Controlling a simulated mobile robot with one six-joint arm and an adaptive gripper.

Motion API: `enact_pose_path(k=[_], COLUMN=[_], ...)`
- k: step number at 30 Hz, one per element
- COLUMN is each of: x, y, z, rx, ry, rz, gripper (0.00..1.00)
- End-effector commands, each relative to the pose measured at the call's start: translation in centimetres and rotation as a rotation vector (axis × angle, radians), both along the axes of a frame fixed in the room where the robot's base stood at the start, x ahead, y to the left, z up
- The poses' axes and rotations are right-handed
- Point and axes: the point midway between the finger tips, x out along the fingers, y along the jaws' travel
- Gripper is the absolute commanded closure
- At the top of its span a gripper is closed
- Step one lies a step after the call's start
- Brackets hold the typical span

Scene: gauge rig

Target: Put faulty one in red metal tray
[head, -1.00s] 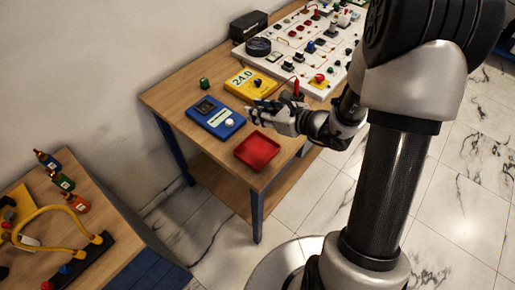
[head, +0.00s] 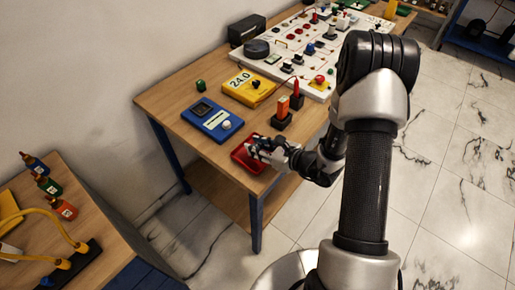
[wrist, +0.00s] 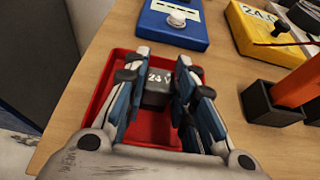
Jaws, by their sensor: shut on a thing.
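A dark grey block labelled "24 V" (wrist: 158,92) is between the fingers of my gripper (wrist: 163,76), which is shut on it. The red metal tray (wrist: 97,100) lies beneath the block and gripper in the wrist view. In the head view, my gripper (head: 255,147) is over the red tray (head: 239,161) at the table's front edge and hides part of it. I cannot tell whether the block touches the tray floor. No other object shows in the visible part of the tray.
A blue meter (head: 211,120) and a yellow meter reading 24.0 (head: 247,88) lie behind the tray. An orange probe (head: 283,107) stands in a black holder to the right, with a red probe (head: 296,90) beside it. A white component panel (head: 290,50) lies farther back.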

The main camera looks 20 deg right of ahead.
Motion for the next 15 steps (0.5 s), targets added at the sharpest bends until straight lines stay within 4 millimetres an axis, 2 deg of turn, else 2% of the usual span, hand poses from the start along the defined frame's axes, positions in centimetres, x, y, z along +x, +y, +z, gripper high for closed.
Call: enact_pose_path(k=[9,10,15], x=[0.04,0.04,0.04], y=[-0.02,-0.01,-0.01], z=[-0.23,-0.25,-0.12], rx=[0.000,0.000,0.000], ry=[-0.002,-0.001,-0.001], rz=[-0.001,0.000,0.000], gripper=[0.99,0.75,0.64])
